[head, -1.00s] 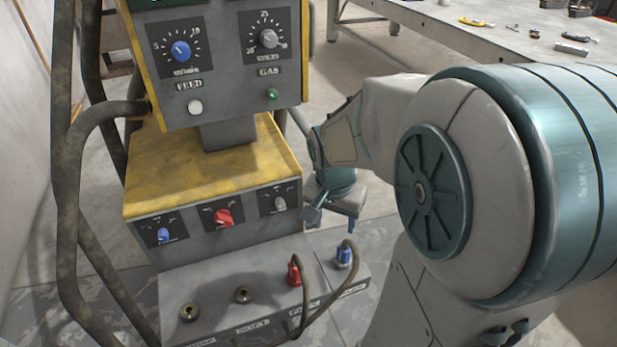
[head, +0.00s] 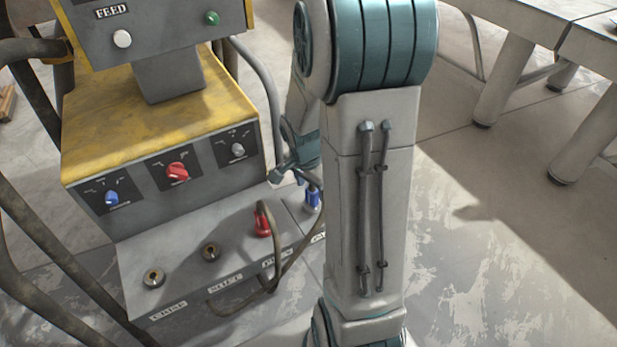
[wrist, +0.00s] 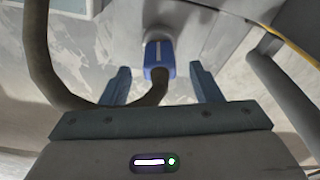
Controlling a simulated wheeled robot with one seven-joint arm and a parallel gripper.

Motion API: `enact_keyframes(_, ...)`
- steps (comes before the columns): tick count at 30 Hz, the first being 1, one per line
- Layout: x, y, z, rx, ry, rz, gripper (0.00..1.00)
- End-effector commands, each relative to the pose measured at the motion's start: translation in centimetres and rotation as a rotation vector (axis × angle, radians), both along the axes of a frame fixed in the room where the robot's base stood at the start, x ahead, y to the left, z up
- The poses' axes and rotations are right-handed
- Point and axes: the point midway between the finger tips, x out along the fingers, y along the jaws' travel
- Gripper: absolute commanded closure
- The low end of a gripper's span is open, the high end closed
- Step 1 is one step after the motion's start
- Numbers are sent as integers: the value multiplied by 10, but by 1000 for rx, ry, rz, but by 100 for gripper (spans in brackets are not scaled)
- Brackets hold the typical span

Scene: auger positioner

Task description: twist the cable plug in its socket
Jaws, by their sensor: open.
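A blue cable plug (head: 312,197) stands in the rightmost place on the welder's sloped socket panel, partly beside my arm in the head view. In the wrist view the blue plug (wrist: 159,62) sits straight ahead, between and beyond my fingertips, with its dark cable (wrist: 148,95) bending toward me. A red cable plug (head: 262,224) stands in the panel to its left, with a dark cable looping down. My gripper (wrist: 160,78) is open and empty, its fingers apart on either side of the blue plug's line.
Two empty sockets (head: 154,277) (head: 211,251) are left of the red plug. Knobs, including a red knob (head: 177,171), are on the front above. A bent tube frame (head: 55,235) runs along the left. A table (head: 520,35) stands back right; floor there is clear.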

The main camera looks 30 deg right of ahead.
Motion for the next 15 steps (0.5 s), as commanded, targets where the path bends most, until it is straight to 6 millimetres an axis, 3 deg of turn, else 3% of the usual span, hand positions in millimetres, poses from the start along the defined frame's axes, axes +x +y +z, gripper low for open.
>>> enact_keyframes(1,0,-1,-12,0,5,0,42)
enact_keyframes(6,1,-4,-30,1,3,1,42)
enact_keyframes(15,2,-5,-37,0,0,1,42)
